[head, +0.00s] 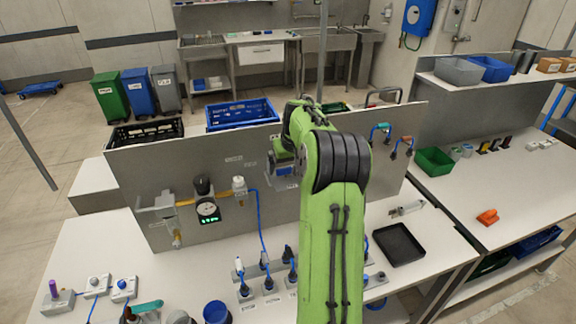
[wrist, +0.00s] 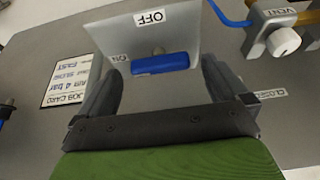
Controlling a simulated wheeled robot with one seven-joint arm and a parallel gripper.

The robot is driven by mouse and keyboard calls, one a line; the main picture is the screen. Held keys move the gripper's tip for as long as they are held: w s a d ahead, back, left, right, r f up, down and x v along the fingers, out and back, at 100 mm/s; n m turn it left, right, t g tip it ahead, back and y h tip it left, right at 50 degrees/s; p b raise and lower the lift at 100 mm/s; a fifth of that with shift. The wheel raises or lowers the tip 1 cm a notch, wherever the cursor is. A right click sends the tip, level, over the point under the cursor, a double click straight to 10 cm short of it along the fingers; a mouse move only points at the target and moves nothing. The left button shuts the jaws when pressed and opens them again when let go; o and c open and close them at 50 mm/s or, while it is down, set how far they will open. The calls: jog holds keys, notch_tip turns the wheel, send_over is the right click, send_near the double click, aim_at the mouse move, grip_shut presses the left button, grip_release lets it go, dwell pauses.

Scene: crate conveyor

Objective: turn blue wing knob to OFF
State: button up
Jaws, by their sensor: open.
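The blue wing knob (wrist: 160,64) sits on a grey plate (wrist: 185,35) in the wrist view. My gripper (wrist: 158,78) is open, with one dark finger on each side of the knob. The fingers appear apart from the bar; the depth between them is hard to judge. In the head view, my green arm hides much of the gripper and the knob area at the grey panel (head: 255,210).
A job card (wrist: 66,84) is at the left. In the head view, a gauge (head: 208,212) is left of my arm and a black tray (head: 399,245) stands right of it.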

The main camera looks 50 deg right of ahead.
jog(key=shift+w+d+f, duration=0.15)
jog(key=shift+w+f, duration=0.1)
jog(key=shift+f, duration=0.25)
jog(key=shift+s, duration=0.1)
jog(key=c, duration=1.1)
jog(key=shift+o, duration=0.2)
jog(key=shift+r, duration=0.1)
jog(key=shift+m, duration=0.4)
jog(key=m, duration=0.2)
jog(key=m+g+h, duration=0.1)
jog(key=shift+a+m, duration=0.2)
jog(key=shift+m, duration=0.2)
jog(key=m, duration=0.1)
jog(key=m+g+p, duration=0.1)
jog(key=m, duration=0.1)
jog(key=m+h+p, duration=0.1)
jog(key=shift+w+r+m+g, duration=0.1)
jog(key=shift+w+m+g, duration=0.15)
jog(key=shift+m+g, duration=0.05)
jog(key=m+g+p, duration=0.1)
jog(key=m+p, duration=0.2)
jog(key=m, duration=0.1)
jog(key=shift+w+g, duration=0.15)
jog(key=shift+g, duration=0.25)
jog(key=shift+m+g+p, duration=0.3)
jog(key=shift+m+g, duration=0.4)
jog(key=shift+m, duration=1.6)
